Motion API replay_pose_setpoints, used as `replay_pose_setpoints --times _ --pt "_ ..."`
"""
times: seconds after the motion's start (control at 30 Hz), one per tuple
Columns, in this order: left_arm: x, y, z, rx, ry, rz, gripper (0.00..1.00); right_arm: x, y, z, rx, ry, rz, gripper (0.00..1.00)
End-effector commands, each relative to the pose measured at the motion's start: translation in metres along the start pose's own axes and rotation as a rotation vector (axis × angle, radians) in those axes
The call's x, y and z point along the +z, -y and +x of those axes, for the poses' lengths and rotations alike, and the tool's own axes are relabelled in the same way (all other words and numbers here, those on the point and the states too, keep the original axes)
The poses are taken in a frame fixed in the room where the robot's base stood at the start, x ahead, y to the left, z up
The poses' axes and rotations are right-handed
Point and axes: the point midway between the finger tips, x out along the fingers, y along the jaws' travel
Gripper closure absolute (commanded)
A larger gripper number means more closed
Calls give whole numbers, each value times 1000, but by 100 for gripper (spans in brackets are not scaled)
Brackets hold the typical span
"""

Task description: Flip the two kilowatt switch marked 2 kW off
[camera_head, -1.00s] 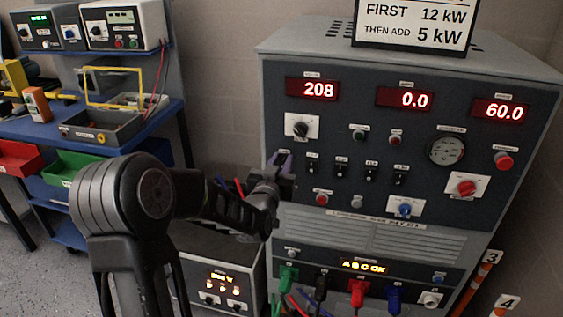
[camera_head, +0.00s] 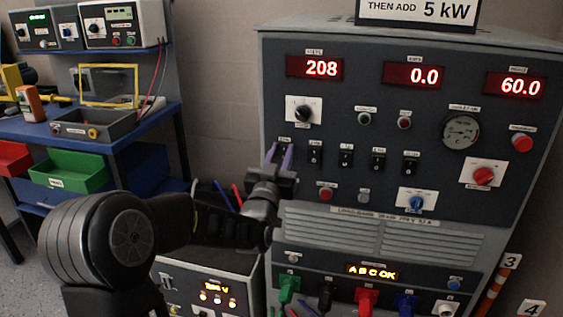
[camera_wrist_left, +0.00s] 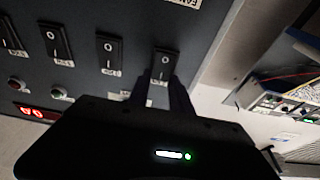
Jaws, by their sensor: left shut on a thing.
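A row of black rocker switches runs across the grey test cabinet (camera_head: 440,120). The leftmost switch is mostly hidden by my left gripper (camera_head: 279,155) in the head view. The other switches (camera_head: 315,154) stand free to the right in the head view. The switch labels are too small and blurred to read. My right gripper is not in view.
Red displays (camera_head: 315,67) read 208, 0.0 and 60.0. A black selector knob (camera_head: 304,110) sits above the gripped switch. Red (camera_head: 326,194) and grey buttons lie below the row. Coloured plugs (camera_head: 367,299) with cables fill the cabinet's lower front. A blue workbench (camera_head: 150,130) stands at left.

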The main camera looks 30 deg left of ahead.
Motion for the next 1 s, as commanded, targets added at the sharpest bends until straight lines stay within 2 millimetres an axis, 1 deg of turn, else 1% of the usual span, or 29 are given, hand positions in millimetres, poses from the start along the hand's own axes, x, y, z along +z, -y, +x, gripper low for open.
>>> replay_pose_setpoints --times 0.17,0.2,0.43,0.77,0.87,1.0 --pt "0 0 0 1 1 0 100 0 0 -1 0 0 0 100" --pt "0 0 0 1 1 0 72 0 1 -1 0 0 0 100" --pt "0 0 0 0 2 0 53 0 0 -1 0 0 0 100" --pt "0 0 -3 0 2 0 53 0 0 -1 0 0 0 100" --pt "0 0 -11 0 1 0 53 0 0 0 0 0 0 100" --pt "0 0 -32 0 2 0 53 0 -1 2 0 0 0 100"
